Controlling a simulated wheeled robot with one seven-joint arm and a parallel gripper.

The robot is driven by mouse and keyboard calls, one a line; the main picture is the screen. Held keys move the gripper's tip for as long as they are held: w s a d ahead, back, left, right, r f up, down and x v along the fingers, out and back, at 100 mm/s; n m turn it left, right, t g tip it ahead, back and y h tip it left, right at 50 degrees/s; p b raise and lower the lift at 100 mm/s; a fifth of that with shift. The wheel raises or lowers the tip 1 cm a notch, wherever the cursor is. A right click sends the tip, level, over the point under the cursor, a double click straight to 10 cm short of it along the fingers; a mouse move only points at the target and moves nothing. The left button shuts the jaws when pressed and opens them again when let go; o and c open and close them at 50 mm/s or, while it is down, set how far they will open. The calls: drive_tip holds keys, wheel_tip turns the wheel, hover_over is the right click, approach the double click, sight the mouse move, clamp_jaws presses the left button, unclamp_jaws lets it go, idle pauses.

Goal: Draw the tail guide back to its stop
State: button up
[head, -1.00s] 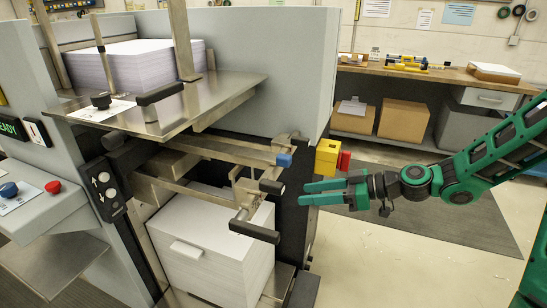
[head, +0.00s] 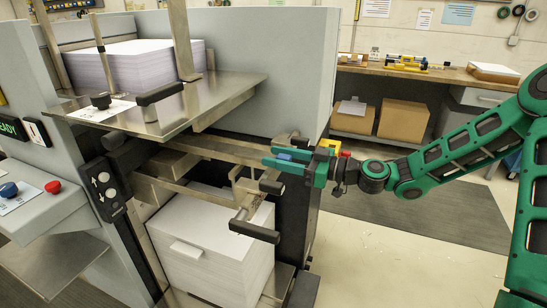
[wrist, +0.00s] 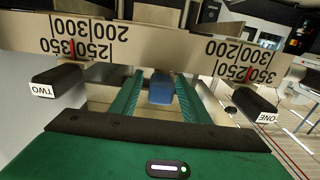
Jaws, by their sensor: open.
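A blue block (head: 285,155) sits at the right end of a metal rail (head: 222,149) below the upper table of the machine. No part is labelled as the tail guide, so I cannot tell for sure which piece it is. My gripper (head: 275,157) is open at the blue block, with one green finger on each side of it. In the wrist view the blue block (wrist: 160,90) stands between the fingers, with gaps visible on both sides. Black handles marked TWO (wrist: 57,86) and ONE (wrist: 254,104) flank the fingers there.
Two black handles (head: 272,186) (head: 254,231) stick out just below my gripper. A paper stack (head: 215,240) stands under them. A scale plate (wrist: 150,48) with red marks crosses the wrist view. A yellow block (head: 329,144) is close behind my gripper.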

drive_tip(key=shift+x, duration=0.85)
clamp_jaws()
